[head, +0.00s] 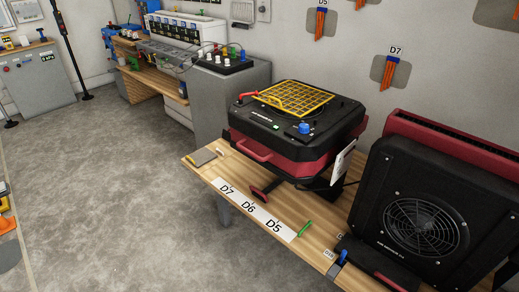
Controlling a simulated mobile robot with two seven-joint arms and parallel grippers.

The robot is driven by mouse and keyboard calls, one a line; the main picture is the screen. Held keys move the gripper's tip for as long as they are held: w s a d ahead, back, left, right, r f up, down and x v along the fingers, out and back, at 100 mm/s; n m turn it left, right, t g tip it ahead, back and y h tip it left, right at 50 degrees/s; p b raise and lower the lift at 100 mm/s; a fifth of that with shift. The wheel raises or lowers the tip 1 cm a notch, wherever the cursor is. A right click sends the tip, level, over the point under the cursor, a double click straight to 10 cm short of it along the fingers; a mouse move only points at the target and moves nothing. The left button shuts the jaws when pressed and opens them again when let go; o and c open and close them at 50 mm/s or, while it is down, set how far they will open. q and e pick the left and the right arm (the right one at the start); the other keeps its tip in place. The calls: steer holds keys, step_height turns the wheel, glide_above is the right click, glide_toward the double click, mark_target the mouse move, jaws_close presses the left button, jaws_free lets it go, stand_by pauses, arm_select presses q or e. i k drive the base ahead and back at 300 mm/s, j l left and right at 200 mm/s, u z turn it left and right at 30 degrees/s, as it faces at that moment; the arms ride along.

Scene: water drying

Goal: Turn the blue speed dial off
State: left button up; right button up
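A blue knob, which looks like the speed dial (304,128), sits on the black top panel of a black and red machine (262,139) in the head view. The machine stands on a wooden table. The dial's exact setting is too small to read. A small green light or switch (276,127) is on the same panel, to the left of the dial. A second small blue part (342,257) is at the table's front edge, beside the larger machine on the right. Neither of my grippers is in view.
A yellow grate (293,97) and red lever (249,95) are on the machine's top. A larger black machine with a fan grille (417,227) stands to the right. A label strip (232,196) and green marker (304,228) lie on the table (328,207). The floor (110,180) at left is open.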

mark_target(303, 128)
steer(key=i+j, duration=0.7)
steer(key=i+j+z, duration=0.1)
steer(key=z, duration=0.35)
steer(key=i+j+z, duration=0.1)
steer(key=z, duration=0.4)
steer(key=j, duration=0.1)
